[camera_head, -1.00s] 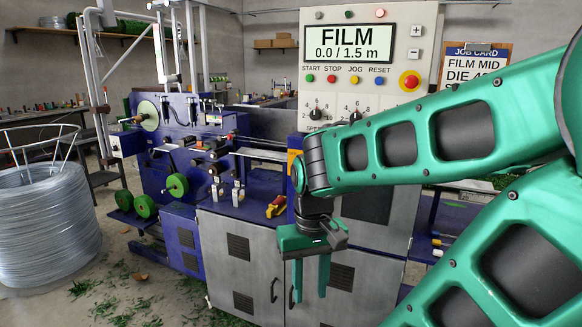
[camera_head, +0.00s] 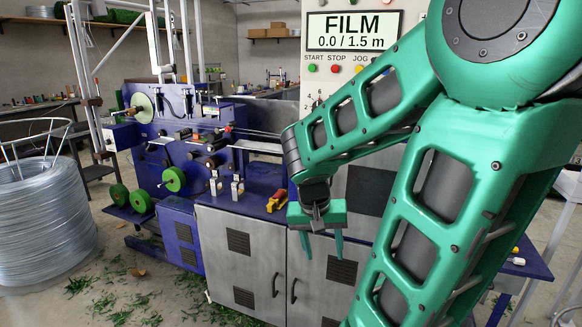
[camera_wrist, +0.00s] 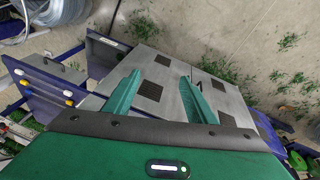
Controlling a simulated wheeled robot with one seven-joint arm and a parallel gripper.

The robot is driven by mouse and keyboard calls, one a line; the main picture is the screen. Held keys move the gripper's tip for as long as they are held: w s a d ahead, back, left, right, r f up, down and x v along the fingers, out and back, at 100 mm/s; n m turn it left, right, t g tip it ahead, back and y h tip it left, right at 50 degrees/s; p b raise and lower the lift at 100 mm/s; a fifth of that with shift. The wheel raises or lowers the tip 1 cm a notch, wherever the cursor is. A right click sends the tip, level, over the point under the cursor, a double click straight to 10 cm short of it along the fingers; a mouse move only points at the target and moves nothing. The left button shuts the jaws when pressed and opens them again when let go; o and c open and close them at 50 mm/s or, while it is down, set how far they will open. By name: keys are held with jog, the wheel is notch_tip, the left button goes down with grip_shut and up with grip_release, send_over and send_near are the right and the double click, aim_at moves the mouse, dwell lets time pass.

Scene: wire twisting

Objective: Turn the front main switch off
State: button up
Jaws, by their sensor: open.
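No main switch can be made out for certain in either view now. The control panel (camera_head: 314,54) carries a display reading FILM 0.0 / 1.5 m and coloured buttons, and my arm covers its right and lower parts. My gripper (camera_head: 322,252) points down, open and empty, in front of the grey cabinet (camera_head: 240,245). In the wrist view my gripper (camera_wrist: 160,80) has its two fingers apart over the cabinet (camera_wrist: 168,78), with nothing between them.
The blue wire machine (camera_head: 170,165) stands left of the panel. A yellow and red tool (camera_head: 277,201) lies on its front ledge. A large wire coil (camera_head: 45,220) stands at far left. Green scraps litter the floor (camera_head: 125,285), which is otherwise open before the machine.

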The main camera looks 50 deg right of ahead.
jog(key=w+d+r+m+t+h, duration=0.1)
jog(key=w+d+r+m+h, duration=0.1)
jog(key=w+d+h, duration=0.45)
jog(key=w+d+r+m+t+h, duration=0.1)
jog(key=w+d+r+m+h, duration=0.2)
jog(key=w+d, duration=0.6)
jog(key=w+a+r+n+t+h, duration=0.25)
jog(key=w+a+t+h, duration=0.2)
jog(key=w, duration=0.55)
jog(key=x, duration=1.1)
jog(key=shift+w+d+r+y, duration=0.2)
jog(key=shift+w+y, duration=0.1)
